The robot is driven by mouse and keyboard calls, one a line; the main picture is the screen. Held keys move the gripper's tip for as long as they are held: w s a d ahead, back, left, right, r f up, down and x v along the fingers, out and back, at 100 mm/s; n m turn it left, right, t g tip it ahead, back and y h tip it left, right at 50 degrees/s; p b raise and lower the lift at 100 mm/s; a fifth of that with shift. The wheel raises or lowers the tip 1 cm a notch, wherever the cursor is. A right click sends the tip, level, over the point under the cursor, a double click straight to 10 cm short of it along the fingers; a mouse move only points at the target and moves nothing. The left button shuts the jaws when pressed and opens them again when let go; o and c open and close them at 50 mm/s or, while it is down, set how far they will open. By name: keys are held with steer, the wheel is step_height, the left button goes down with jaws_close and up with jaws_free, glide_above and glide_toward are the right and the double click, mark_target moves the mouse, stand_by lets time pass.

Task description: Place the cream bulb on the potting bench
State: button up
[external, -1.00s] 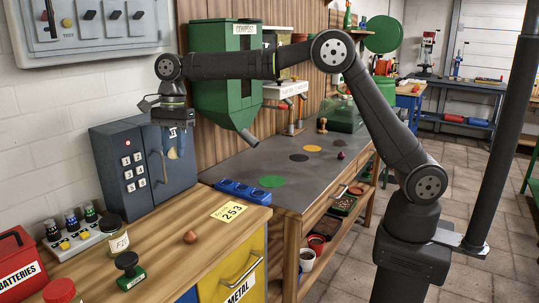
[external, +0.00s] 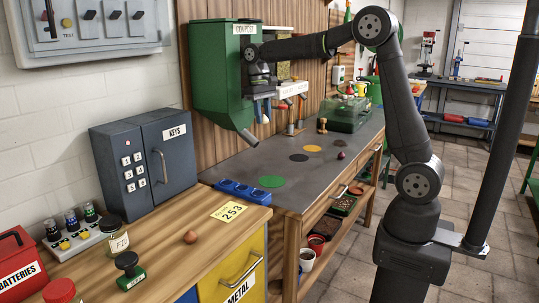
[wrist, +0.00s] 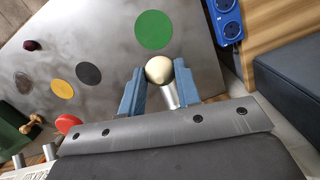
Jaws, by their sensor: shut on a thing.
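The cream bulb (wrist: 159,69) sits between the two blue fingers of my gripper (wrist: 157,85) in the wrist view. In the external view my gripper (external: 262,108) hangs above the back of the potting bench, beside the green compost hopper, with the bulb only a small pale patch at its tips. The gripper is shut on the bulb and holds it up off the bench. The potting bench (external: 235,168) has a grey top with a green disc (external: 271,181), a black disc (external: 299,157), a yellow disc (external: 312,148) and a brown disc (external: 319,140).
The compost hopper (external: 222,75) and its spout stand close to my gripper. A dark red bulb (external: 341,155) lies on the bench's right side. A blue socket strip (external: 243,191) borders the near end. A brown bulb (external: 190,237) lies on the front workbench. The bench's near left is clear.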

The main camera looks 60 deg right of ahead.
steer(key=d+n, duration=0.2)
steer(key=d, duration=0.3)
steer(key=s+d+f+m+t+y, duration=0.1)
steer(key=s+d+f+m, duration=0.45)
steer(key=m, duration=0.35)
steer(key=s+d+f+m+t, duration=0.1)
steer(key=s+d+f+m, duration=0.4)
steer(key=m, duration=0.4)
steer(key=s+d+f+m+t+h, duration=0.1)
steer(key=s+d+f+m+t, duration=0.1)
steer(key=s+d+m, duration=1.6)
glide_above(335, 164)
steer(key=f, duration=0.6)
steer(key=shift+s+f, duration=0.1)
steer(key=shift+s, duration=0.1)
steer(key=shift+f, duration=2.05)
